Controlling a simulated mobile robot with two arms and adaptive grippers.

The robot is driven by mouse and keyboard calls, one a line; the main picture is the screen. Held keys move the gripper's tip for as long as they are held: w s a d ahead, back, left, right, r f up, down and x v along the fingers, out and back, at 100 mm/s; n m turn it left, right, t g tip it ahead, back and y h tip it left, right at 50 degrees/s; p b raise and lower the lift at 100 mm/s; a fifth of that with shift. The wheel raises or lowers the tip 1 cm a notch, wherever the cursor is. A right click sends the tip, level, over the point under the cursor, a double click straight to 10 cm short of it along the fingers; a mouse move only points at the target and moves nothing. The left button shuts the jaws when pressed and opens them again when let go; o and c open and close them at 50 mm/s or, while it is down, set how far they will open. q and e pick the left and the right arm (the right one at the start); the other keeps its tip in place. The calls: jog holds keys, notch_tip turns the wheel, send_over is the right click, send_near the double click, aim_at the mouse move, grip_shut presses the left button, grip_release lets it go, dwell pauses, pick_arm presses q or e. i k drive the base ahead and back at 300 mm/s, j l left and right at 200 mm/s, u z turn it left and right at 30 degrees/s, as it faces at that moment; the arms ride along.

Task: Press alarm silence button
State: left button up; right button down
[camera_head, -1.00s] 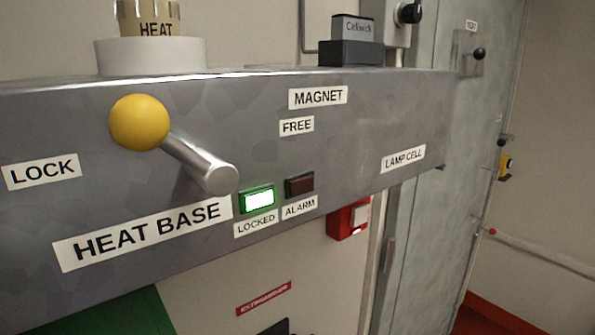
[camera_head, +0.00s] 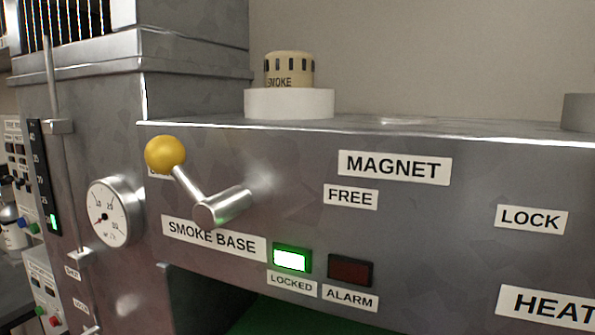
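No button labelled alarm silence can be made out in the head view. A dark red, unlit indicator (camera_head: 350,270) sits above an ALARM label (camera_head: 350,298) on the grey front panel. Left of it a lit green indicator (camera_head: 292,258) sits above a LOCKED label (camera_head: 292,283). A small control box with blue and green buttons (camera_head: 27,222) stands at the far left edge, its labels too small to read. Another box with small buttons (camera_head: 45,310) is below it. Neither of my grippers is in view.
A lever with a yellow ball (camera_head: 165,155) juts from the panel by the SMOKE BASE label (camera_head: 215,239). A round gauge (camera_head: 115,212) is left of it. A smoke canister (camera_head: 289,69) stands in a white ring (camera_head: 289,104) on top.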

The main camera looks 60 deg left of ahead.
aim_at(21, 222)
jog(key=j+u, duration=0.2)
jog(key=u, duration=3.05)
